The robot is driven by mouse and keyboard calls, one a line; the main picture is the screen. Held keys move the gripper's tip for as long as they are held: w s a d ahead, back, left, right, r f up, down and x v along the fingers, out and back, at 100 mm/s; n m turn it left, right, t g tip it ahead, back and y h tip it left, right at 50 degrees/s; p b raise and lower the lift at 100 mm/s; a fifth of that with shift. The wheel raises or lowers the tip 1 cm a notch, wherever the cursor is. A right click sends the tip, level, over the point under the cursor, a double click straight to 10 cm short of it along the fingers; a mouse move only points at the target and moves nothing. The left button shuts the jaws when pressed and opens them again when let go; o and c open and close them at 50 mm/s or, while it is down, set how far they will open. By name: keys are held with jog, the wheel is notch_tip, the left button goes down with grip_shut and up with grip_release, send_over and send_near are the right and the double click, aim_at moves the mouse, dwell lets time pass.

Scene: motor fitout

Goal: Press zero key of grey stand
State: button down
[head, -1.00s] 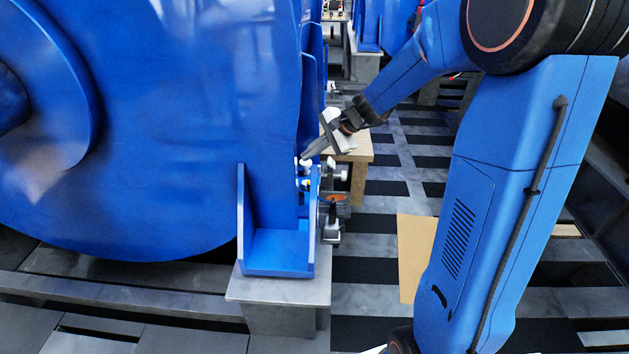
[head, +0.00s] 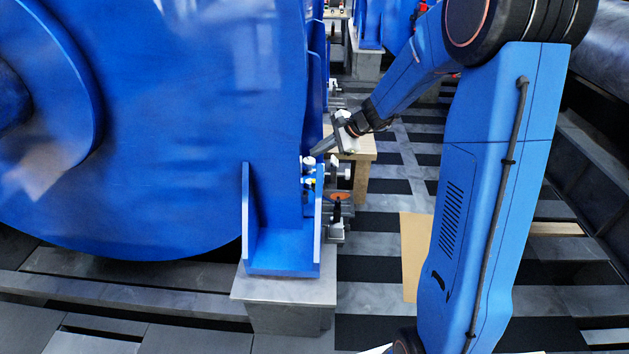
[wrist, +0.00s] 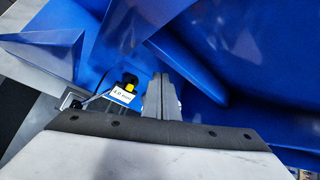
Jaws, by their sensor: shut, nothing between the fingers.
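My gripper (head: 318,149) is shut and empty, pointing down-left beside the big blue housing. In the wrist view its closed fingers (wrist: 162,98) reach toward blue plates. Just left of the fingers is a small device with a white display face (wrist: 121,95), a yellow part (wrist: 129,87) and a black top. Its printed reading is too small to read surely. In the head view a small white-topped device (head: 308,163) sits just below the fingertips. I cannot tell whether they touch. No zero key can be made out, and I cannot tell which part is the grey stand.
The blue housing (head: 170,120) fills the left. A blue bracket (head: 283,250) stands on a grey block (head: 285,288). Grey clamp-like hardware with an orange disc (head: 340,196) is right of the bracket. A wooden block (head: 361,176) stands behind.

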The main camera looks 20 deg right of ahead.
jog(key=shift+f, duration=4.2)
jog(key=shift+f, duration=0.4)
jog(key=shift+f, duration=0.4)
jog(key=shift+r, duration=0.85)
jog(key=shift+r, duration=2.5)
